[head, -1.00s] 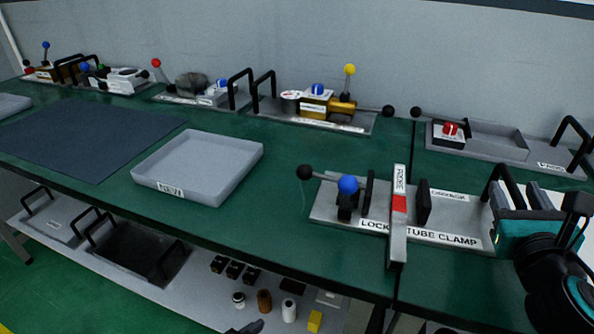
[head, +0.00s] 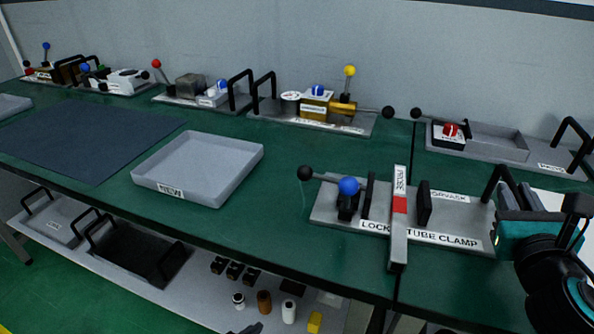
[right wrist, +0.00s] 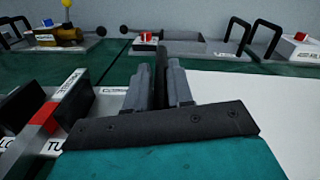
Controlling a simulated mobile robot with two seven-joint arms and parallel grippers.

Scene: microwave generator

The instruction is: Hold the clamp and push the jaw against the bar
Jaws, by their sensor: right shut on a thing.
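The lock tube clamp (head: 455,212) is a grey plate labelled "LOCK TUBE CLAMP" on the green table. It carries a blue ball knob (head: 348,186), a lever with a black ball (head: 305,173), and two upright black jaws, a left one (head: 369,196) and a right one (head: 424,204). The grey bar (head: 398,246), marked "PROBE" with a red band, lies across the plate between the jaws; gaps show on both sides of it. My right gripper (right wrist: 160,85) is shut on the clamp's black handle (head: 490,183) at the plate's right end. My left gripper is not in view.
A grey tray labelled "NEW" (head: 240,162) stands left of the clamp, with clear table between. Several other fixtures with levers and handles line the back wall, including one with a yellow knob (head: 350,70). A lower shelf (head: 200,285) holds small parts.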

